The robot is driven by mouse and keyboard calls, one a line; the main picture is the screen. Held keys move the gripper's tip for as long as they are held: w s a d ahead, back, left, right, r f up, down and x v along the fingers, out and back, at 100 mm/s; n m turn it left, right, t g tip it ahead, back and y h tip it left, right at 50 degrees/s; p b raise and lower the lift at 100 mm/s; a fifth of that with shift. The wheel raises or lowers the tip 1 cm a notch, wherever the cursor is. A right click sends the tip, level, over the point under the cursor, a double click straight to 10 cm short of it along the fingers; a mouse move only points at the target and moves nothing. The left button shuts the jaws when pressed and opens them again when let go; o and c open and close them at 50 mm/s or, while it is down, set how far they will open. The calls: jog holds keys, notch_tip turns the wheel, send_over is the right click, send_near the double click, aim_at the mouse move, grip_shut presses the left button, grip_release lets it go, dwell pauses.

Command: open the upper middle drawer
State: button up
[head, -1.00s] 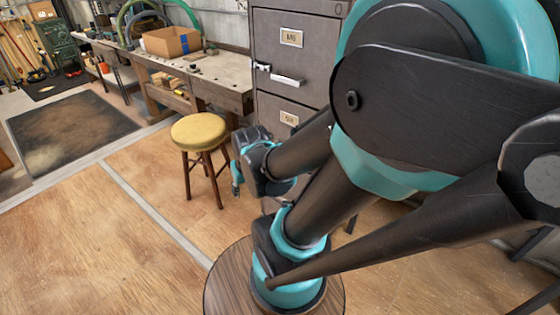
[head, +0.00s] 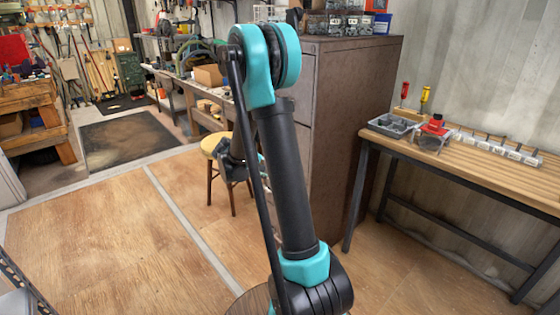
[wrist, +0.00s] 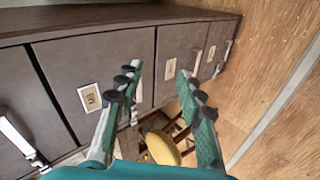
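The grey metal drawer cabinet stands behind my arm in the head view, with its brown side (head: 350,130) showing and its front mostly hidden. In the wrist view, which is rolled sideways, its drawer fronts run in a row from left to right. The upper middle drawer (wrist: 75,65) is the second from the left, with a label (wrist: 90,97). It looks shut, and its handle is largely hidden by my left finger. My gripper (wrist: 161,70) is open and empty in front of the cabinet. I cannot tell how far its fingers are from the drawer.
A yellow stool (head: 212,145) stands in front of the cabinet, and its seat shows low between the fingers in the wrist view (wrist: 162,148). A workbench (head: 480,170) with small tools is to the right. The wooden floor (head: 120,240) at left is clear.

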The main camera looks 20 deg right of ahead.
jog(key=w+a+f+n+t+h, duration=0.1)
jog(key=w+f+h, duration=0.35)
jog(key=w, duration=0.35)
jog(key=w+a+f+t+h, duration=0.1)
jog(key=w+f+h, duration=0.3)
jog(key=w+f, duration=0.3)
jog(key=x, duration=0.5)
jog(key=w+x, duration=0.1)
jog(key=x, duration=1.1)
jog(key=shift+w+r, duration=0.25)
jog(key=shift+w, duration=0.1)
jog(key=shift+a, duration=0.1)
grip_shut()
